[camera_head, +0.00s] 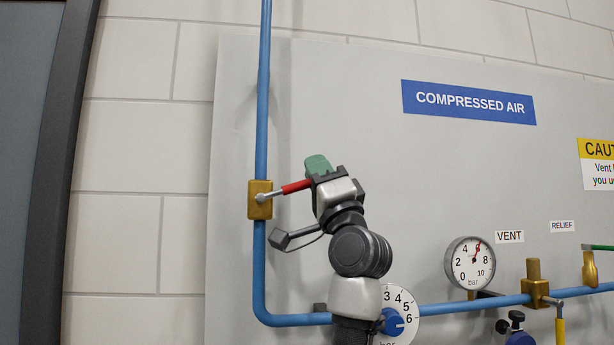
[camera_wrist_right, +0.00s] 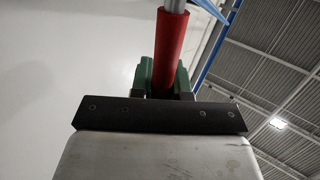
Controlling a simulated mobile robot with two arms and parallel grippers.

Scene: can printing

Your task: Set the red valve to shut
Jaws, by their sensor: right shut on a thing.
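The red valve has a brass body (camera_head: 260,199) on the vertical blue pipe. Its red handle (camera_head: 296,187) sticks out to the right, tilted slightly up, roughly across the pipe. My right gripper (camera_head: 317,172) is shut on the outer end of the red handle. In the right wrist view the red handle (camera_wrist_right: 169,45) runs up between the green fingers of my right gripper (camera_wrist_right: 164,80). The gripper hides the handle's tip in the head view. My left gripper is not in view.
The blue pipe (camera_head: 261,100) bends at the bottom and runs right along the grey panel (camera_head: 330,80). A pressure gauge (camera_head: 470,262), a blue knob (camera_head: 393,322) with a dial, a yellow-handled valve (camera_head: 559,325) and a green-handled valve (camera_head: 589,268) lie to the right.

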